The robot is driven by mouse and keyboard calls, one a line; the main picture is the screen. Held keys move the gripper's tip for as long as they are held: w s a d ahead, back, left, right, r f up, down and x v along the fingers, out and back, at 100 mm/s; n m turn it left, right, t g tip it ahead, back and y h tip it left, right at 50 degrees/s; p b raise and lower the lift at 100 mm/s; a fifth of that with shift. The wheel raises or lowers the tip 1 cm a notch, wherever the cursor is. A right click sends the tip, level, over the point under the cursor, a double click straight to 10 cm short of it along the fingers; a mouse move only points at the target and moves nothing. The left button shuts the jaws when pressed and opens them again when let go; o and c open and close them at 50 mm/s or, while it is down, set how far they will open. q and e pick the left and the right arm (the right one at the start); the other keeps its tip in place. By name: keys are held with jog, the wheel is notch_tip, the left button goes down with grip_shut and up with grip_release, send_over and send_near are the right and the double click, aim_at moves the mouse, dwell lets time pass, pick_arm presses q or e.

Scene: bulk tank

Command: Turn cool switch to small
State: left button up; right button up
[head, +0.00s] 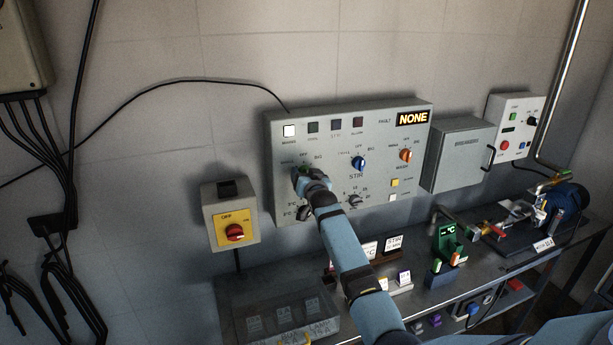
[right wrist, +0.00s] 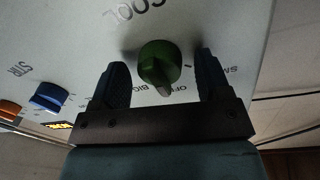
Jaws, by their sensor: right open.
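My right gripper (right wrist: 160,60) is open, with one finger on each side of the knob and visible gaps between. In the head view my right gripper (head: 309,182) covers most of the knob; only a bit of green shows. My left gripper is not in view.
A blue STIR knob (head: 359,162) and an orange knob (head: 405,155) sit to the right on the panel. The display (head: 413,119) reads NONE. A red and yellow switch box (head: 232,215) hangs at left. A cluttered bench (head: 240,287) stands below.

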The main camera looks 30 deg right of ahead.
jog(key=c, duration=0.9)
jog(key=shift+f+n, duration=0.1)
jog(key=shift+n, duration=0.3)
jog(key=n+b, duration=0.1)
jog(key=n, duration=0.3)
jog(key=shift+n, duration=0.4)
jog(key=shift+n+t+b, duration=0.3)
jog(key=shift+n+b, duration=0.15)
jog(key=shift+n, duration=1.85)
jog(key=o, duration=0.9)
jog(key=shift+s, duration=0.1)
